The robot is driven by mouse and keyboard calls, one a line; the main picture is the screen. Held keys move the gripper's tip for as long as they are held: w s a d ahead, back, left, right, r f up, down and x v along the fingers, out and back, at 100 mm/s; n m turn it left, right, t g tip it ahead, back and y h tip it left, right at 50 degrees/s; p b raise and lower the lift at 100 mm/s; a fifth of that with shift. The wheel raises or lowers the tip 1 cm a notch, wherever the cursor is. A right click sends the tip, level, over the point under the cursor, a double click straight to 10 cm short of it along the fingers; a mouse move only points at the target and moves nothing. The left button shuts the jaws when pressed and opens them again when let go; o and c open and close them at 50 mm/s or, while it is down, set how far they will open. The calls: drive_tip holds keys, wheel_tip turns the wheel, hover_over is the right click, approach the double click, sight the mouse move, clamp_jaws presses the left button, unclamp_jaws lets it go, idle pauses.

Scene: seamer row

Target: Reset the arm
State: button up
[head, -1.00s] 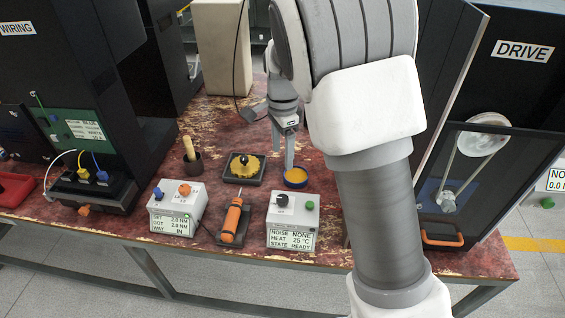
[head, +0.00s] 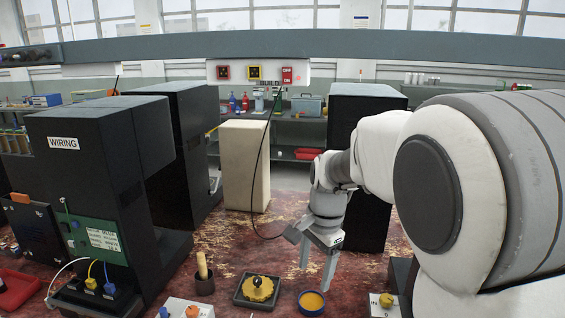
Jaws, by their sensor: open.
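My gripper (head: 317,268) hangs from my arm on the right side of the head view, fingers pointing down. Its two fingers are apart with nothing between them. It is above the worn red bench (head: 226,240), behind a small blue-rimmed dish with yellow contents (head: 311,302). The fingertips look close to the dish, but I cannot tell the exact gap. My upper arm fills the right edge and hides part of the bench there.
Left of the dish are a yellow gear in a dark tray (head: 257,290) and a dark cup with a wooden handle (head: 204,281). A black WIRING cabinet (head: 75,170) stands left. A beige block (head: 245,166) and black cabinet (head: 362,165) stand behind.

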drive_tip(key=s+d+r+n+t, duration=0.1)
drive_tip(key=s+d+r+n, duration=0.1)
drive_tip(key=s, duration=0.5)
drive_tip(key=s+d+r+n+t, duration=0.2)
drive_tip(key=s+r+n, duration=0.1)
drive_tip(key=s+n, duration=0.2)
drive_tip(key=s+d+r+n+t, duration=0.1)
drive_tip(key=s+d+r+n, duration=0.1)
drive_tip(key=s, duration=0.7)
drive_tip(key=shift+s+d+r+n+t+h, duration=0.2)
drive_tip(key=shift+d+r+n+t+h, duration=0.25)
drive_tip(key=shift+n, duration=0.55)
drive_tip(key=shift+f, duration=0.15)
